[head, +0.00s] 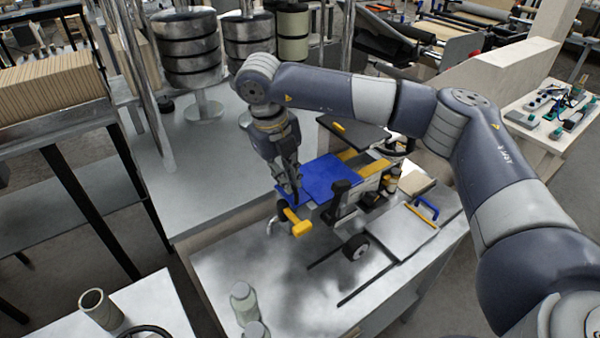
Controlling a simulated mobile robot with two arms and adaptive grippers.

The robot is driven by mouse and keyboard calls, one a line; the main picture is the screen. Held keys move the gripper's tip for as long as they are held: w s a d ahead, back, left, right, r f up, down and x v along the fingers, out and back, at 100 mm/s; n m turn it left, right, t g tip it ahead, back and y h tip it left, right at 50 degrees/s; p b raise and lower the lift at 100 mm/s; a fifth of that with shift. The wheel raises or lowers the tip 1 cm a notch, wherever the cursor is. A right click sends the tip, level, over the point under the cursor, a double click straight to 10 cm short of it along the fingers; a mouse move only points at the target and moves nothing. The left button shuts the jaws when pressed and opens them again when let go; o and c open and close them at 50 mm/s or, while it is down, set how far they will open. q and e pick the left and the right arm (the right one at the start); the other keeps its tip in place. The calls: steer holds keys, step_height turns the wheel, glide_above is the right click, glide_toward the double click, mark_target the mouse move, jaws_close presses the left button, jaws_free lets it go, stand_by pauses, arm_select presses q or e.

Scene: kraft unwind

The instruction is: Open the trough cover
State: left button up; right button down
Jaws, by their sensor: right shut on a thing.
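The trough cover looks to be the flat blue panel (325,178) on the machine at the middle of the bench. My right gripper (293,197) comes down from above at the panel's left edge. Its fingers are shut on the trough cover there, though the exact contact is small and partly hidden by the fingers. A yellow handle-like part (298,222) sticks out just below the fingertips. I cannot tell whether the cover is lifted at all. My left gripper is out of view.
A black post (341,199) stands just right of the panel, with a small wheel (356,247) in front. A flat plate with a blue handle (427,208) lies to the right. Bottles (244,303) stand at the front. Steel drums (187,50) stand behind. The bench's left part is clear.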

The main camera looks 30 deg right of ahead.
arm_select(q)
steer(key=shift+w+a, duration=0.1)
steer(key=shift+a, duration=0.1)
arm_select(e)
steer(key=c, duration=1.7)
jaws_free()
steer(key=shift+d, duration=0.35)
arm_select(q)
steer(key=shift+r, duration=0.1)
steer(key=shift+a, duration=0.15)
arm_select(e)
steer(key=shift+a+r, duration=0.1)
steer(key=shift+a, duration=0.1)
steer(key=r, duration=0.4)
steer(key=a+r, duration=0.1)
steer(key=r, duration=0.2)
steer(key=a+r, duration=0.1)
steer(key=r, duration=0.3)
steer(key=shift+s+a+r, duration=0.1)
steer(key=shift+s+r, duration=0.05)
steer(key=shift+r, duration=0.15)
